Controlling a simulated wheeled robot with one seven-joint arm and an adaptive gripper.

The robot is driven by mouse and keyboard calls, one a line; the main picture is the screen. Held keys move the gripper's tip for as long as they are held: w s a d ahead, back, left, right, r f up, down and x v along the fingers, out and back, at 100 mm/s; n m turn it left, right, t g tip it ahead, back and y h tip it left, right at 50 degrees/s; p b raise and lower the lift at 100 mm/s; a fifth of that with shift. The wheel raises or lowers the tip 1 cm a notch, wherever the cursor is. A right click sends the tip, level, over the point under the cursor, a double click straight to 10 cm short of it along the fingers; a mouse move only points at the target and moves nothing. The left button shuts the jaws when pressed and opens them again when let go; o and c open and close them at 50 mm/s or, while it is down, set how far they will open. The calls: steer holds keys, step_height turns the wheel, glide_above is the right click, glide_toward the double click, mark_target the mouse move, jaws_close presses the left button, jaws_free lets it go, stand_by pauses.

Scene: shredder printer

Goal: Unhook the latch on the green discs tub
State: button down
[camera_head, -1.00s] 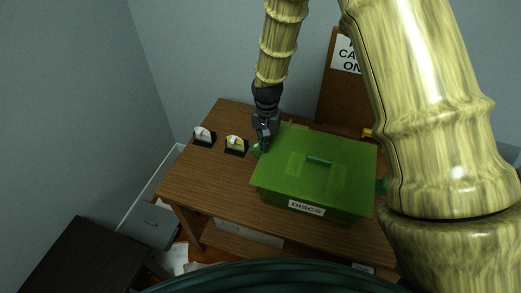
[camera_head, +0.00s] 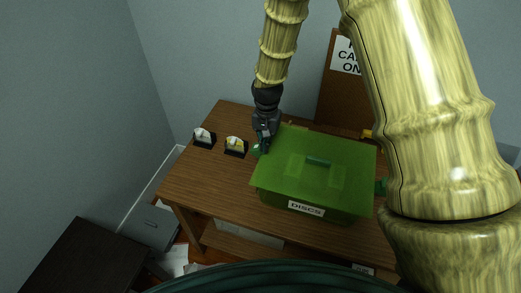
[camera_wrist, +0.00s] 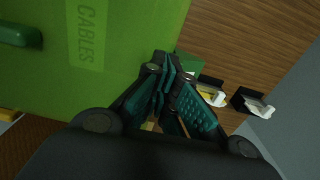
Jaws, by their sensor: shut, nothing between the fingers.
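The green discs tub (camera_head: 305,190) stands on the wooden desk, its lid (camera_head: 345,160) on and a white DISCS label on its front. In the wrist view the lid (camera_wrist: 115,85) fills the upper left and bears the word CABLES. A green latch (camera_head: 256,150) shows at the tub's left side; a second green latch (camera_head: 381,186) is at its right side. My gripper (camera_head: 264,148) is at the left side, beside the left latch. In the wrist view my gripper (camera_wrist: 165,65) is shut with its fingertips together by the lid's edge, partly hiding the latch. I cannot tell whether they touch it.
Two small black holders with cards, one white (camera_head: 204,137) and one yellow (camera_head: 236,145), stand on the desk left of the tub. A brown board (camera_head: 340,90) with a white sign stands behind. The desk (camera_head: 190,175) is clear at its front left.

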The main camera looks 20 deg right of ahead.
mark_target(257, 148)
steer(key=shift+w+a, duration=0.5)
steer(key=shift+a, duration=0.2)
steer(key=shift+w+a, duration=0.45)
steer(key=shift+a, duration=0.25)
steer(key=shift+r+p, duration=0.15)
steer(key=shift+p, duration=0.15)
stand_by(0.4)
steer(key=shift+s+d+r+p, duration=0.15)
steer(key=shift+d+r+p, duration=0.1)
steer(key=shift+r+p, duration=0.4)
steer(key=shift+s+d+r+p, duration=0.2)
steer(key=shift+r+p, duration=0.25)
steer(key=shift+r, duration=0.3)
step_height(257, 148, up, 7)
steer(key=p, duration=0.4)
steer(key=shift+p, duration=0.4)
